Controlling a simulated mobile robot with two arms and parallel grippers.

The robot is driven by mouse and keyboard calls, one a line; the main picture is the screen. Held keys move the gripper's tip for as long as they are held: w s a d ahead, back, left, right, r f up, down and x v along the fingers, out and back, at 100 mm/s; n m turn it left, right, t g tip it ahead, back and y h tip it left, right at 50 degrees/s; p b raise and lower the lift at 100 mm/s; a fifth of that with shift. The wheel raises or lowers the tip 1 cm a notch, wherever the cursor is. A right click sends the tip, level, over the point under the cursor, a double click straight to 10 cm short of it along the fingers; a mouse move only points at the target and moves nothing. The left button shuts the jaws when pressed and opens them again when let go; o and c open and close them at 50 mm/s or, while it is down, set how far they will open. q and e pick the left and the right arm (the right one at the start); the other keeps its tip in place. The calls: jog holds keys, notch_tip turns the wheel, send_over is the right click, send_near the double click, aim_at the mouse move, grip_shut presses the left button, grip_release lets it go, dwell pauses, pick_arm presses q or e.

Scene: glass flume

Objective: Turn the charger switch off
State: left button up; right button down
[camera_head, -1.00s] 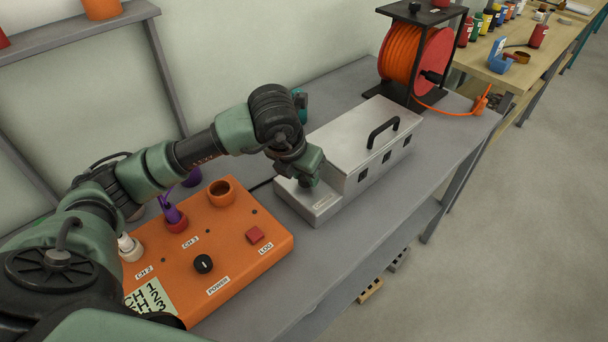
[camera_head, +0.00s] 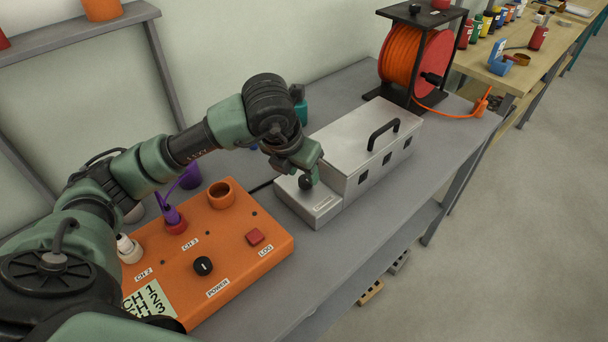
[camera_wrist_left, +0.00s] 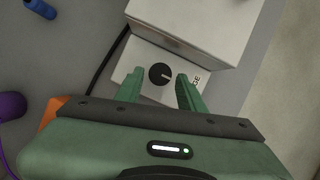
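The charger is a light grey metal box (camera_head: 348,150) with a black handle on its lid and a low front step (camera_head: 322,208) with a label. A round black knob (camera_wrist_left: 161,74) with a white pointer mark sits on this step; it also shows in the head view (camera_head: 306,182). My left gripper (camera_wrist_left: 158,84) is open, its two green fingers apart on either side of the knob's near side. In the head view the left gripper (camera_head: 312,174) is just above the step. No contact with the knob can be made out. My right gripper is not in view.
An orange control box (camera_head: 215,255) with a black power knob, a red button and sockets stands left of the charger. An orange cable reel (camera_head: 405,55) stands behind it. The grey bench (camera_head: 275,310) is clear along its front edge.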

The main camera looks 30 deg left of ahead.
pick_arm(q)
jog(key=v, duration=0.5)
jog(key=shift+r, duration=0.1)
jog(key=shift+s, duration=0.1)
dwell(0.3)
